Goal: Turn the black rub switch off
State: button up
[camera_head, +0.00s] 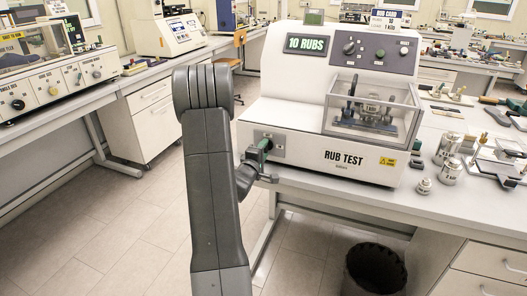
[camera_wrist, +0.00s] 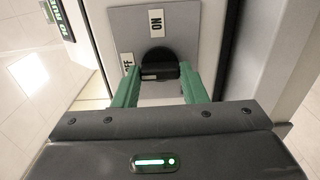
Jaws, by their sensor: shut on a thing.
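The black rub switch (camera_wrist: 160,62) is a dark knob on a grey plate (camera_wrist: 185,22) in the wrist view. An ON label (camera_wrist: 157,23) is above it, and an OFF label (camera_wrist: 128,62) is to its left, partly covered by a finger. My gripper (camera_wrist: 158,72) has its two green fingers on either side of the knob, shut on it. I cannot tell for sure which label the knob points to. In the head view my gripper (camera_head: 264,144) is at the lower left front of the white RUB TEST machine (camera_head: 305,150), hiding the switch.
The machine's display (camera_head: 306,44) reads "10 RUBS". A clear-sided test box (camera_head: 371,105) is at its right. Metal weights (camera_head: 449,150) and tools are on the bench to the right. A dark bin (camera_head: 375,270) stands below. Open floor is at the left.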

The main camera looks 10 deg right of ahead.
jog(key=o, duration=1)
jog(key=shift+c, duration=0.2)
jog(key=b+v, duration=0.2)
jog(key=v, duration=1.2)
jog(key=shift+w, duration=0.1)
jog(key=p+x, duration=0.2)
jog(key=x, duration=1.2)
